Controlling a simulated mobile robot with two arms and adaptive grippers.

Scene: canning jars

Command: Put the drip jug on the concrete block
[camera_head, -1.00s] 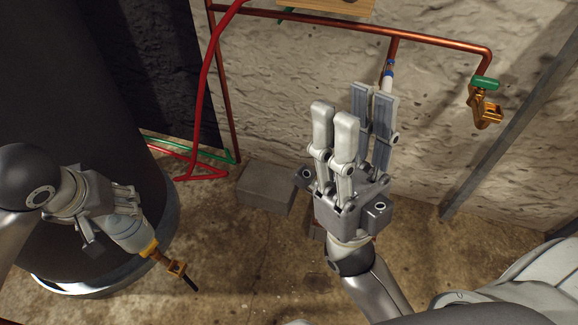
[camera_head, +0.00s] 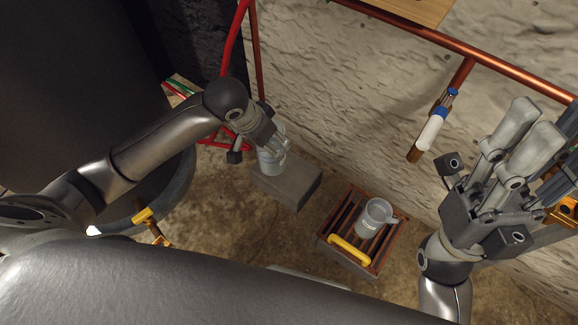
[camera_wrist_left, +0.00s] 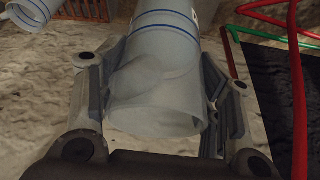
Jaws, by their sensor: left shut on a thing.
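The drip jug (camera_head: 271,159), a pale grey translucent vessel with blue bands, is in my left gripper (camera_head: 268,137). In the left wrist view, the jug (camera_wrist_left: 160,60) is between the two fingers, which are shut on its sides. In the head view it appears upright over the left part of the concrete block (camera_head: 293,187), a grey block on the floor by the wall. I cannot tell whether the jug's base touches the block. My right gripper (camera_head: 538,140) is raised at the right, open and empty, away from the block.
Red pipes (camera_head: 232,45) stand behind my left gripper. A copper pipe (camera_head: 500,62) runs along the wall. A large dark tank (camera_head: 80,90) is at left.

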